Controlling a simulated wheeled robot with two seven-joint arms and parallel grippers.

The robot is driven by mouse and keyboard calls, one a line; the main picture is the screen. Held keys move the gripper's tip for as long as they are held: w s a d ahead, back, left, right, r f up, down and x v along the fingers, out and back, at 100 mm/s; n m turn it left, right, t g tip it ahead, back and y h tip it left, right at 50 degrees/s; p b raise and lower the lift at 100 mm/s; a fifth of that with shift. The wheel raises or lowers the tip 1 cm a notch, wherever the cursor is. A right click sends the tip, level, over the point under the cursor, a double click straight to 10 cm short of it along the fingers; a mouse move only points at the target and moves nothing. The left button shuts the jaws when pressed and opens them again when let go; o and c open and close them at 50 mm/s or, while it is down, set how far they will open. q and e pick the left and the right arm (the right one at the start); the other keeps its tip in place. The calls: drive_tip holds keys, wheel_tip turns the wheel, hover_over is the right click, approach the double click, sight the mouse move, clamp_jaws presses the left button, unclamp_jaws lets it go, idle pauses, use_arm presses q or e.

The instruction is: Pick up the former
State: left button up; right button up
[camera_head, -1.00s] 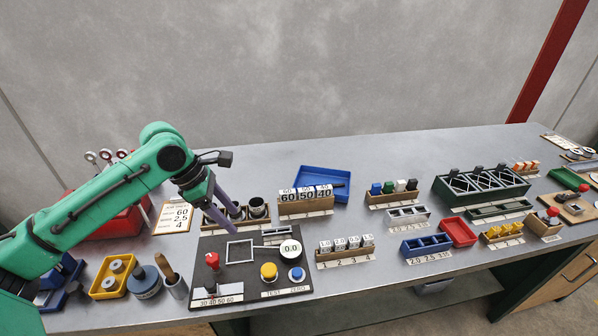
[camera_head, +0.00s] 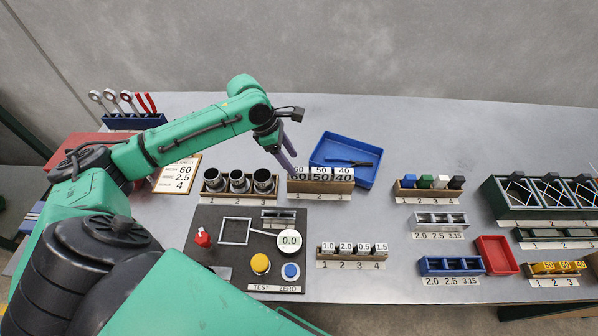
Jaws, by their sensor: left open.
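No label names the former. The likeliest candidates are the blocks marked 60, 50 and 40 (camera_head: 321,175), standing side by side in a wooden rack (camera_head: 320,187) behind the dark board. My left gripper (camera_head: 290,163) reaches down at the left end of this rack, close to the block marked 60. Its purple fingers are open, and I see nothing held between them. The picture is too small to tell whether a fingertip touches the block. My right gripper is out of view.
Three dark cups (camera_head: 238,182) stand just left of the rack. A blue tray (camera_head: 322,150) holding a dark tool lies behind it. The dark board (camera_head: 205,225) with buttons and a dial is in front. Bare table lies right of the blue tray.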

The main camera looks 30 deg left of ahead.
sight(298, 170)
use_arm(q)
drive_tip(key=p+x, duration=0.1)
drive_tip(key=x, duration=0.3)
drive_tip(key=shift+w+d+f, duration=0.2)
drive_tip(key=shift+d+f, duration=0.05)
drive_tip(key=shift+f, duration=0.35)
drive_tip(key=shift+s+d, duration=0.1)
clamp_jaws()
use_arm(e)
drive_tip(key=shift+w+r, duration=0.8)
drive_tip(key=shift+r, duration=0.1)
